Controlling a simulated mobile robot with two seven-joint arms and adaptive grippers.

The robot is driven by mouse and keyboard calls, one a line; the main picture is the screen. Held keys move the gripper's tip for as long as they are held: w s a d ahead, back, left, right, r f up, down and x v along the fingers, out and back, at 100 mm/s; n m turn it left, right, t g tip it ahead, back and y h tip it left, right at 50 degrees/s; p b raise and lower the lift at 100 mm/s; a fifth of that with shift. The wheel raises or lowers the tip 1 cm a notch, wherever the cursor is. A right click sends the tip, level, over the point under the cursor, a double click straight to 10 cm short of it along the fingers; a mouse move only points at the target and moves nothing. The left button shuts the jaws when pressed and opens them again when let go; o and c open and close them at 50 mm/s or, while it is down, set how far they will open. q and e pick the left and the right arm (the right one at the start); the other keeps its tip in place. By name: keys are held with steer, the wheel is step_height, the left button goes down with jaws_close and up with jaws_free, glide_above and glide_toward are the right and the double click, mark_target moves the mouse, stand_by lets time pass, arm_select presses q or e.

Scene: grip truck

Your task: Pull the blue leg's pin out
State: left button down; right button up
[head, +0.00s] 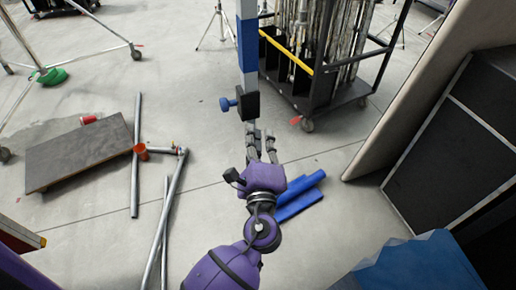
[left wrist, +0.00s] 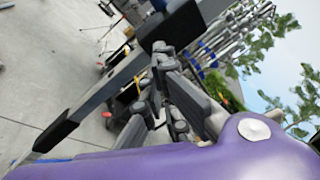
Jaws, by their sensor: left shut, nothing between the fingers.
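The blue leg (head: 247,45) stands upright at top centre in the head view, a pale post with a blue section. A black collar (head: 247,103) sits on it below the blue section. A blue knob (head: 226,104), which looks like the pin's head, sticks out of the collar's left side. My left gripper (head: 261,132) is just below and right of the collar, fingers up, shut and empty. In the left wrist view the fingers (left wrist: 158,65) are close to the grey post (left wrist: 95,100) and the black collar (left wrist: 168,28). Contact cannot be told. My right gripper is not in view.
A black cart (head: 318,100) with upright poles stands behind the leg on the right. Blue bars (head: 302,195) lie on the floor right of my arm. Metal tubes (head: 136,155) and a dark board (head: 75,158) lie at left. A dark panel (head: 455,150) stands at right.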

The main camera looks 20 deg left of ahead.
mark_target(246, 113)
arm_select(q)
steer(key=shift+r+x, duration=0.2)
steer(key=shift+x, duration=0.95)
steer(key=a+p, duration=0.1)
steer(key=a+r, duration=0.1)
steer(key=a, duration=0.1)
steer(key=shift+r+p, duration=0.2)
steer(key=shift+p, duration=0.2)
steer(key=shift+a, duration=0.3)
steer(key=shift+s, duration=0.1)
steer(key=s+a, duration=0.2)
steer(key=a, duration=0.1)
steer(key=s+a, duration=0.1)
steer(key=shift+a, duration=0.2)
